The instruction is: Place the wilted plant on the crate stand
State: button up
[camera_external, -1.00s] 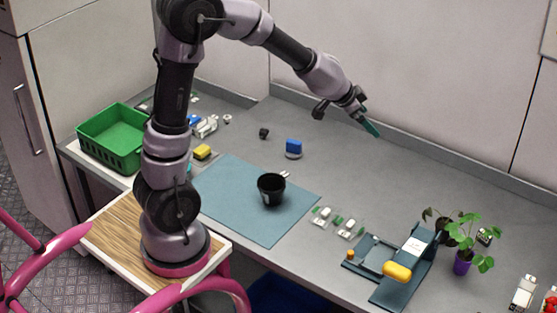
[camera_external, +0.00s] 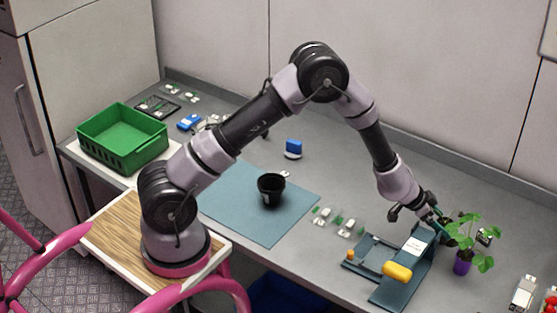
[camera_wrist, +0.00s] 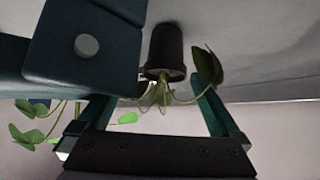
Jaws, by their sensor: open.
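The pot lies beyond the fingertips; contact cannot be told. A green crate (camera_external: 122,150) sits at the left end of the bench on a pale board (camera_external: 133,180), which may be the crate stand.
A leafy plant in a purple pot (camera_external: 462,263) stands just right of my gripper. A dark teal fixture (camera_external: 390,290) with a yellow piece (camera_external: 397,271) is in front. An empty-looking black cup (camera_external: 271,190) stands on a blue mat (camera_external: 300,205). Small parts lie between.

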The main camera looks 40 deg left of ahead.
aim_at(452, 223)
jog(key=x, duration=0.6)
jog(key=shift+w+a+f, duration=0.15)
jog(key=shift+w+f, duration=0.05)
jog(key=shift+w, duration=0.1)
jog(key=shift+c, duration=0.3)
jog(key=c, duration=1.5)
notch_tip(452, 223, up, 10)
jog(key=w+a+n+t+y, duration=0.1)
jog(key=w+a+n+y, duration=0.1)
jog(key=a, duration=1.1)
jog(key=w+a+n+t+y, duration=0.1)
jog(key=w+a+n, duration=0.2)
jog(key=a, duration=1)
jog(key=s+a+n+y, duration=0.1)
jog(key=s+a, duration=0.1)
jog(key=a, duration=0.6)
jog(key=s+a+r+n+t+y, duration=0.1)
jog(key=s+a+n, duration=0.1)
jog(key=a, duration=0.7)
jog(key=s+a+r+n+y, duration=0.1)
jog(key=s+a+n+y, duration=0.1)
jog(key=a, duration=0.7)
jog(key=shift+s+a, duration=0.15)
jog(key=shift+s, duration=0.45)
